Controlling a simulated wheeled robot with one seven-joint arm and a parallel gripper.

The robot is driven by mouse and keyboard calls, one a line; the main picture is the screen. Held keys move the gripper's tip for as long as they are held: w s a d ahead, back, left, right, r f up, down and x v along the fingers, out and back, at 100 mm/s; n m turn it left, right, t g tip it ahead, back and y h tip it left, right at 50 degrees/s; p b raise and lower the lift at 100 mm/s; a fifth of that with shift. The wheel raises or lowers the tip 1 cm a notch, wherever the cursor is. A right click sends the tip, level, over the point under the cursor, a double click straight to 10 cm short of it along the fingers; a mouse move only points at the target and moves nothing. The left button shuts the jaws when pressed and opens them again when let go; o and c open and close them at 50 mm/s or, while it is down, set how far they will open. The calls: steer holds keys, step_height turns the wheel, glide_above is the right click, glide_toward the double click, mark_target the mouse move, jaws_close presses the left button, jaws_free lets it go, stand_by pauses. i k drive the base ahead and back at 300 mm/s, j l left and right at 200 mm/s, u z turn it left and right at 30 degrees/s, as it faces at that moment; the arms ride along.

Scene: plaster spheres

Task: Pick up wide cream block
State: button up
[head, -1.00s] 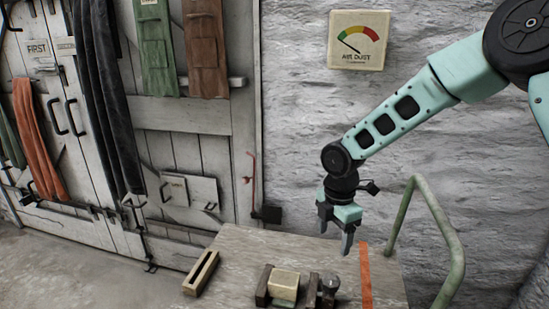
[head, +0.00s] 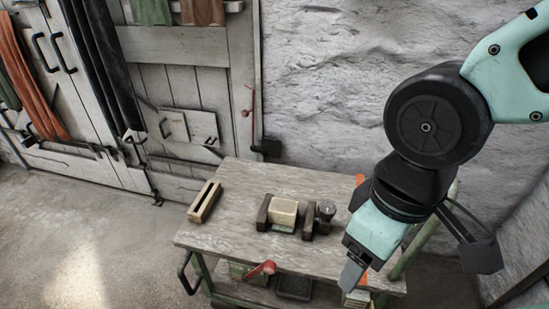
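A wide cream block (head: 283,212) sits on the worktable, between two dark brown blocks or jaws, with a strip of green showing under its front edge. My gripper (head: 350,276) is at the right front of the table, pointing down, to the right of the block and nearer to me, apart from it. Only one finger shows clearly, so its opening is hidden.
The worktable (head: 225,226) has a slotted wooden piece (head: 204,202) at its left. A round dark gauge or knob (head: 326,211) stands right of the block. A green rail (head: 408,256) rises at the right edge. A lower shelf holds a red-handled item (head: 262,269).

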mark_target(284, 212)
steer(key=j+z, duration=0.2)
steer(key=j, duration=0.2)
steer(key=k+j+z, duration=0.1)
steer(key=j+z, duration=0.15)
steer(key=k+j+z, duration=0.2)
steer(key=j, duration=0.3)
steer(key=j+z, duration=0.25)
steer(key=k+j+z, duration=0.2)
steer(key=j, duration=0.25)
